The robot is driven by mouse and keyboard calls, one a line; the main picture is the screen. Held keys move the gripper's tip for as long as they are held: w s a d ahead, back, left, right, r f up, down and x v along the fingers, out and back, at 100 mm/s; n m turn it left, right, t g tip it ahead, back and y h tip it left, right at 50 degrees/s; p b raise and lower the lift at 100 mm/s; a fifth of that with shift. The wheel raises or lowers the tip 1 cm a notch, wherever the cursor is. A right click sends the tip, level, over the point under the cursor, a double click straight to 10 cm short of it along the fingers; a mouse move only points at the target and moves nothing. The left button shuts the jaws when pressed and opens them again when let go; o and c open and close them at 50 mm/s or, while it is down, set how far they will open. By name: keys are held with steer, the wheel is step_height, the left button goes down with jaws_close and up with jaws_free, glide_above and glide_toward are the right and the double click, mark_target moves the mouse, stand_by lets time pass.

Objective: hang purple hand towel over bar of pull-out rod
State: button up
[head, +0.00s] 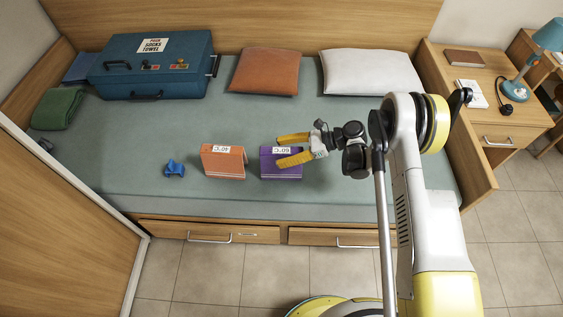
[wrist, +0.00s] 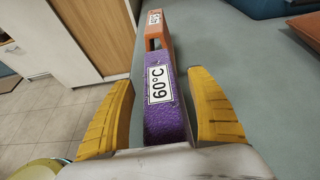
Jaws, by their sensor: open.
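The purple hand towel (head: 267,165) stands folded like a tent on the bed, with a white 60°C label on its top. My gripper (head: 277,150) is open at its right side, with a yellow finger along each side of the label. In the wrist view the purple towel (wrist: 168,128) lies between the two open fingers (wrist: 158,80), with gaps on both sides, so they do not grip it. I cannot make out a pull-out rod or its bar in either view.
An orange folded towel (head: 223,162) labelled 40°C stands left of the purple one, with a small blue toy (head: 174,169) beyond it. A blue suitcase (head: 150,75), an orange cushion (head: 265,71) and a white pillow (head: 370,72) lie at the back. The middle of the bed (head: 230,120) is clear.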

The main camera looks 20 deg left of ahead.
jaws_close()
